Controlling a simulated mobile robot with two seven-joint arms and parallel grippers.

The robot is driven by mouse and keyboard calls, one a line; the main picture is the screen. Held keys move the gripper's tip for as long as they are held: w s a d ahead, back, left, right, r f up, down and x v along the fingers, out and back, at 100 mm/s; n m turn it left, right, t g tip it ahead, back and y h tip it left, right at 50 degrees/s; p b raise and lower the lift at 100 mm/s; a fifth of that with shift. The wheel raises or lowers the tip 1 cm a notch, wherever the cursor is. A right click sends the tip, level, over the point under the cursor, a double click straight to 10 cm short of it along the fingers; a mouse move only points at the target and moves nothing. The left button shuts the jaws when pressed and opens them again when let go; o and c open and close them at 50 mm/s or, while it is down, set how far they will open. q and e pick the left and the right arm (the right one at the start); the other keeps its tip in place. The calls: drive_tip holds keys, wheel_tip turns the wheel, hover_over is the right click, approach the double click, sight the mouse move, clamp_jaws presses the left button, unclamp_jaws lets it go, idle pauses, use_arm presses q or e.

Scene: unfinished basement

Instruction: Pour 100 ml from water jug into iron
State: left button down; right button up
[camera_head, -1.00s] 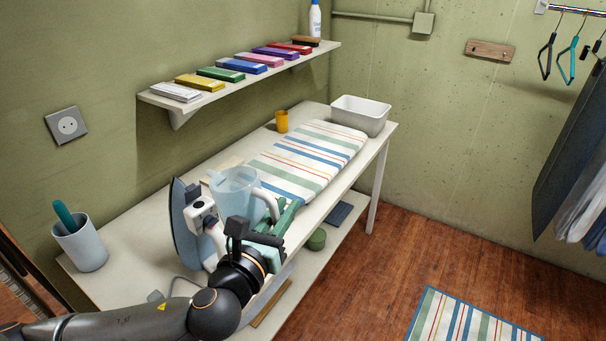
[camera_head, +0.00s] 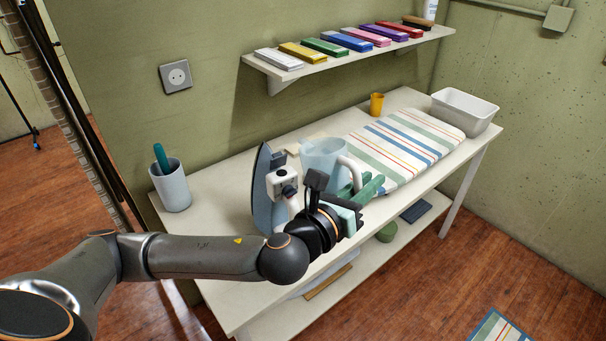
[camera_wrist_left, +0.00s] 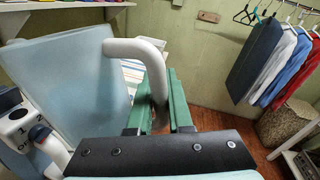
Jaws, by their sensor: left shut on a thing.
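The water jug (camera_head: 322,157) is translucent pale blue with a white handle, and is in the middle of the head view at the white table. My left gripper (camera_head: 368,188) has its green fingers shut on the jug's handle; in the left wrist view the handle (camera_wrist_left: 139,50) runs down between the fingers (camera_wrist_left: 160,108). The jug's body (camera_wrist_left: 70,85) fills the left of that view. The iron (camera_head: 264,188), blue-grey with a white handle, stands upright on the table left of the jug. I cannot tell the water level. My right gripper is not in view.
A shelf with coloured boxes (camera_head: 340,58) hangs above. Bare tabletop lies left of the iron.

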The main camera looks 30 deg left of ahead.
sight(347, 173)
use_arm(q)
drive_tip(key=shift+r, duration=0.15)
drive_tip(key=shift+w+a+r+n, duration=0.1)
drive_tip(key=shift+w+a+n, duration=0.15)
drive_tip(key=shift+a+n, duration=0.35)
drive_tip(key=shift+w+a+n, duration=0.25)
drive_tip(key=shift+a+n, duration=0.25)
drive_tip(key=shift+a, duration=0.05)
drive_tip(key=shift+a, duration=0.1)
drive_tip(key=shift+w+a+f+n+g, duration=0.2)
drive_tip(key=shift+w+a+n+g, duration=0.1)
drive_tip(key=shift+a+n, duration=0.25)
drive_tip(key=shift+a, duration=0.15)
drive_tip(key=shift+w+a+f+n, duration=0.15)
drive_tip(key=shift+w+a+n, duration=0.15)
drive_tip(key=shift+a+n, duration=0.25)
drive_tip(key=shift+a, duration=0.15)
drive_tip(key=shift+w+a+f+n+g+h, duration=0.1)
drive_tip(key=shift+w+a+n+g+h, duration=0.1)
drive_tip(key=shift+a, duration=0.15)
drive_tip(key=shift+w+a+f+n+g+h, duration=0.1)
drive_tip(key=shift+a+n, duration=0.1)
drive_tip(key=shift+a, duration=0.15)
